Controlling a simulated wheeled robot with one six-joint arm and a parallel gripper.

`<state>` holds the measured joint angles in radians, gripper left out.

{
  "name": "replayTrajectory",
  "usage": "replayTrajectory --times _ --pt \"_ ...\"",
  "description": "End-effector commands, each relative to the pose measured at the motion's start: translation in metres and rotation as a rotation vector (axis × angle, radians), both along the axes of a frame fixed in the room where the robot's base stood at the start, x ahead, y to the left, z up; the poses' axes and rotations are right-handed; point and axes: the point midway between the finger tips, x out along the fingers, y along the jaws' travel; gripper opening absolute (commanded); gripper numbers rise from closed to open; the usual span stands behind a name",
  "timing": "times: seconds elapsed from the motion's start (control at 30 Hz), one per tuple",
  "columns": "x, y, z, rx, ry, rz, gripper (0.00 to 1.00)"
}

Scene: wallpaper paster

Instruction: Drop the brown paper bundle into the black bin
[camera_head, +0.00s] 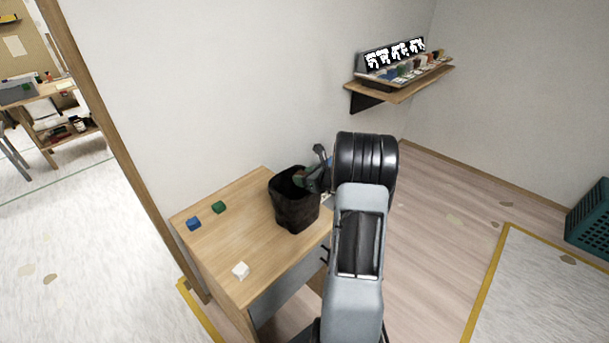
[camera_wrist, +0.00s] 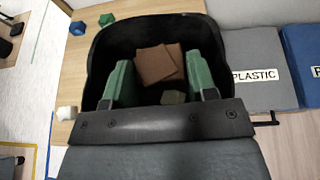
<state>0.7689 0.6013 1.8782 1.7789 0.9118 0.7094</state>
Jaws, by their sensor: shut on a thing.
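The black bin (camera_head: 294,210) stands on the wooden desk near the wall. In the wrist view, the bin (camera_wrist: 99,62) opens below my gripper, and its rim surrounds the fingers. In the head view, my gripper (camera_head: 312,179) is at the bin's mouth, partly hidden by the bin and my arm. The bundle cannot be made out there. A small dark olive thing (camera_wrist: 173,98) shows behind the bundle, inside the bin's outline.
A blue block (camera_head: 193,223), a green block (camera_head: 218,207) and a white crumpled piece (camera_head: 240,270) lie on the desk (camera_head: 220,255), left of the bin. A grey lid labelled PLASTIC (camera_wrist: 254,82) is to the right in the wrist view. A wall shelf (camera_head: 400,88) holds small items.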

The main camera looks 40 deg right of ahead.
Motion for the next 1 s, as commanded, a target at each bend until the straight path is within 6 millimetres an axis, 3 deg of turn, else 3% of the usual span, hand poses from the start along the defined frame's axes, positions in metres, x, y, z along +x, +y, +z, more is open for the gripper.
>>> replayTrajectory --times 0.17,0.2,0.5,0.77,1.0 --pt "0.0 0.0 0.001 0.0 0.0 -0.001 0.3" --pt "0.0 0.0 0.001 0.0 0.0 -0.001 0.55" --pt "0.0 0.0 0.001 0.0 0.0 -0.001 0.82" --pt "-0.002 -0.001 0.001 0.0 0.0 -0.001 0.82" --pt "-0.032 -0.008 0.013 -0.001 0.0 -0.005 0.82"
